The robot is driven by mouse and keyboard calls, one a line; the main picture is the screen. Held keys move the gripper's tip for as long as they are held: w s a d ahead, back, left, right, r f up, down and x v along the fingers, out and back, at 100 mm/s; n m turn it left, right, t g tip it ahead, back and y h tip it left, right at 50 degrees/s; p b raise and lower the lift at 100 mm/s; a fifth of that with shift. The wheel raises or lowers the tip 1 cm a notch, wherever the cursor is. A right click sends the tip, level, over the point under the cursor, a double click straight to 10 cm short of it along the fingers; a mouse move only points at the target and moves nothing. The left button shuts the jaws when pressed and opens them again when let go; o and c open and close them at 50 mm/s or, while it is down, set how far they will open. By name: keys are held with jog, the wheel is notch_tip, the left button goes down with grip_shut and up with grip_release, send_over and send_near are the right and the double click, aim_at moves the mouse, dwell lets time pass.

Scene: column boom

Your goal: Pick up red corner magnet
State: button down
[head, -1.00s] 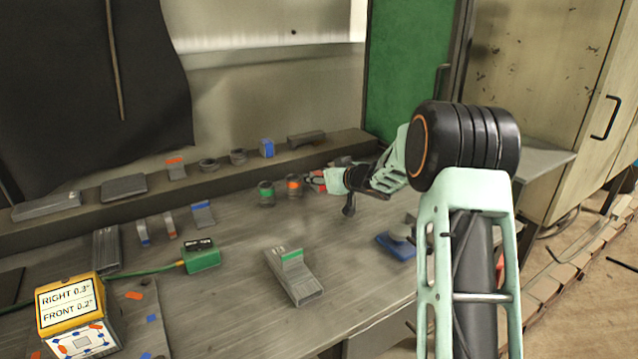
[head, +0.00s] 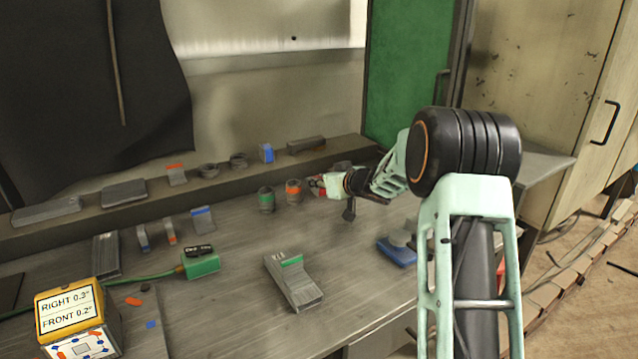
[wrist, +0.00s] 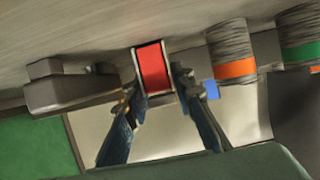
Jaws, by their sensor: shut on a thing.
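The red corner magnet (wrist: 152,68) is a small block with a bright red face and pale grey edges. In the wrist view it sits between the two dark fingertips of my gripper (wrist: 155,88), which is shut on it. In the head view my gripper (head: 318,186) is at the back of the workbench, just right of a grey cylinder with an orange band. The magnet shows there only as a small bit of red, mostly hidden by my gripper. I cannot tell whether the magnet still touches the bench.
The orange-banded cylinder (head: 293,192) and a green-banded cylinder (head: 266,199) stand close left of my gripper. A ledge (head: 225,181) behind holds several grey parts. A blue-based object (head: 397,254) and a grey block with a green strip (head: 293,282) lie in front.

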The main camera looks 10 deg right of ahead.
notch_tip(320, 180, up, 4)
jog(key=shift+s+f+p, duration=0.1)
jog(key=shift+p, duration=0.65)
jog(key=s+d+r+p, duration=0.2)
jog(key=s+r+p, duration=0.2)
jog(key=s+r, duration=0.7)
jog(key=s+a+f+m+t+h, duration=0.1)
jog(key=s+a+f+m+h, duration=0.1)
jog(key=s+f+m+h, duration=0.45)
notch_tip(320, 180, up, 16)
jog(key=n+y+p, duration=0.1)
jog(key=n+p, duration=0.1)
jog(key=p, duration=1.4)
jog(key=shift+s+d+f+p, duration=0.15)
jog(key=shift+s+d+p, duration=0.1)
jog(key=shift+p, duration=0.15)
